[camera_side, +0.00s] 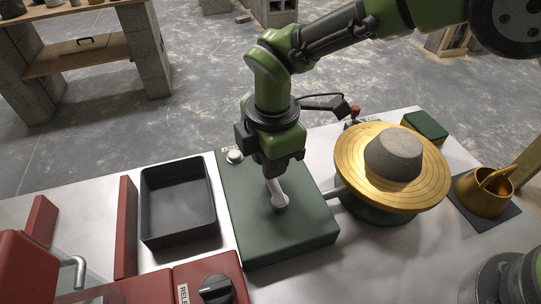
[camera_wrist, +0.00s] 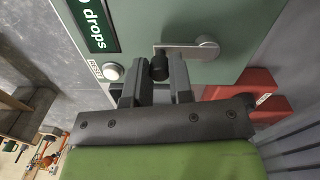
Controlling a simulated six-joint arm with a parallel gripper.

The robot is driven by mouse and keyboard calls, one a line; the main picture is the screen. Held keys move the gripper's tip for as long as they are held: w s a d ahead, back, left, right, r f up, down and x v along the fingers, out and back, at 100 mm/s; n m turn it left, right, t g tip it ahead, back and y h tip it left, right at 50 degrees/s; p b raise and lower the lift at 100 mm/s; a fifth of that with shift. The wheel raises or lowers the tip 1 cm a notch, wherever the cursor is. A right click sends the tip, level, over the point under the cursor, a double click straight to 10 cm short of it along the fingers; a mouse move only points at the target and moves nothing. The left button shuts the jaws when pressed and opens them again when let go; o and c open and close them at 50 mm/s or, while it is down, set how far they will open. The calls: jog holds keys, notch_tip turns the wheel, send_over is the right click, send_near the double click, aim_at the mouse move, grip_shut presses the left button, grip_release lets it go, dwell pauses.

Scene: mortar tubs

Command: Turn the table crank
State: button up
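The table crank is a grey metal lever on a green box (camera_side: 285,235). In the side view its round hub (camera_side: 280,203) shows on top of the box, just below my gripper. In the wrist view the crank arm (camera_wrist: 185,47) runs left from the hub (camera_wrist: 208,47), with a black knob (camera_wrist: 159,67) near its far end. My gripper (camera_wrist: 161,78) points down with its two fingers on either side of this knob, and the knob fills the gap between them. In the side view my gripper hides the knob.
A brass turntable (camera_side: 350,185) bearing a grey lump (camera_side: 393,155) stands right of the box. A white button (camera_side: 235,156) is at the box's far left corner. A black tray (camera_side: 150,207) lies left; a red unit with a black dial (camera_side: 215,289) is in front. A brass pot (camera_side: 482,197) stands far right.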

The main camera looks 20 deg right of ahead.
grip_shut()
jog(key=shift+d, duration=0.1)
jog(key=m, duration=0.1)
jog(key=d+m, duration=0.1)
jog(key=m, duration=0.2)
jog(key=shift+s+d, duration=0.15)
jog(key=shift+d, duration=0.1)
jog(key=m, duration=0.1)
jog(key=s+d+m, duration=0.1)
jog(key=m, duration=0.1)
jog(key=d+m, duration=0.1)
jog(key=m, duration=0.1)
jog(key=shift+s, duration=0.2)
jog(key=m, duration=0.1)
jog(key=s+m, duration=0.1)
jog(key=m, duration=0.1)
jog(key=d+m, duration=0.1)
jog(key=m, duration=0.1)
jog(key=shift+s+h, duration=0.3)
jog(key=shift+h, duration=0.1)
jog(key=shift+s+m+g, duration=0.15)
jog(key=shift+s+m, duration=0.4)
jog(key=shift+m, duration=0.7)
jog(key=shift+s+m+g, duration=0.15)
jog(key=shift+s+m, duration=0.35)
jog(key=shift+m, duration=0.75)
